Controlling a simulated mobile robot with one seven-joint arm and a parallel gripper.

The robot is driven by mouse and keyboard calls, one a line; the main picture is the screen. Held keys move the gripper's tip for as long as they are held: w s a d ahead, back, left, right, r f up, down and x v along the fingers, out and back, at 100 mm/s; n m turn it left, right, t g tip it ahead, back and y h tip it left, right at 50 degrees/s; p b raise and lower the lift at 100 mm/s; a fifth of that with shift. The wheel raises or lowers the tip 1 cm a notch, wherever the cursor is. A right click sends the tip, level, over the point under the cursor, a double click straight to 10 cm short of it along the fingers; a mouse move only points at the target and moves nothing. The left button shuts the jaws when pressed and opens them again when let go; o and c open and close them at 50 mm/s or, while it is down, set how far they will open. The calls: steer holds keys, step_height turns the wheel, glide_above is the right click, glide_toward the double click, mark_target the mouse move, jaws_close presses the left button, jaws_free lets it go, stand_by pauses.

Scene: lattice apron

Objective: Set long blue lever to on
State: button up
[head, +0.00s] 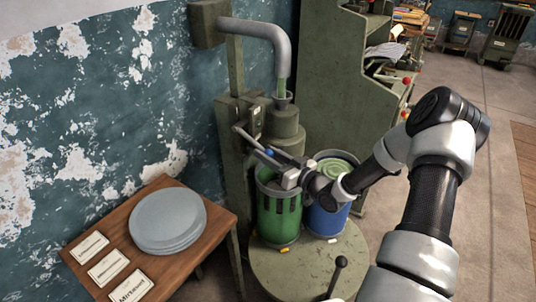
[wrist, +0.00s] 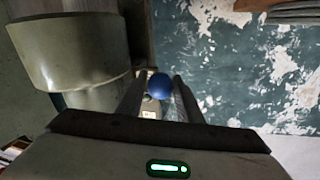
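The long lever is a thin grey rod (head: 249,138) on the green-grey machine, slanting down to the right and ending in a blue ball knob (head: 268,152). My gripper (head: 274,160) is at the knob. In the wrist view the blue knob (wrist: 160,86) sits between the tips of my two spread fingers (wrist: 160,92). The fingers stand apart, one on each side of it; I cannot tell whether they touch it. The knob hides most of the rod in the wrist view.
A green slotted bin (head: 279,215) and a blue bin (head: 327,218) stand on a round platform just below my gripper. A wooden table (head: 218,222) with grey plates (head: 167,219) and label cards is at left. A thick pipe (head: 262,31) hangs above.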

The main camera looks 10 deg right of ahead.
jaws_close()
steer(key=shift+r, duration=0.1)
steer(key=shift+s+d+r+g+p, duration=0.15)
steer(key=shift+r+g+p, duration=0.25)
steer(key=shift+p, duration=0.45)
steer(key=r+g+h+p, duration=0.1)
steer(key=r+p, duration=0.1)
steer(key=p, duration=0.1)
steer(key=r+g+h+p, duration=0.1)
steer(key=r+p, duration=0.1)
steer(key=p, duration=0.2)
steer(key=r+n+g+h+p, duration=0.1)
steer(key=r+p, duration=0.2)
steer(key=p, duration=0.1)
steer(key=shift+s+d+g+h, duration=0.2)
steer(key=shift+s+g+h, duration=0.1)
steer(key=shift+g, duration=0.1)
steer(key=shift+w+r+g+h+p, duration=0.1)
steer(key=shift+r+g+h+p, duration=0.4)
steer(key=shift+p, duration=0.65)
steer(key=shift+w+a+r+p, duration=0.25)
steer(key=shift+r+p, duration=0.35)
steer(key=shift+r, duration=0.1)
steer(key=shift+w+a+r+p, duration=0.2)
steer(key=shift+r+p, duration=0.35)
steer(key=shift+r, duration=0.2)
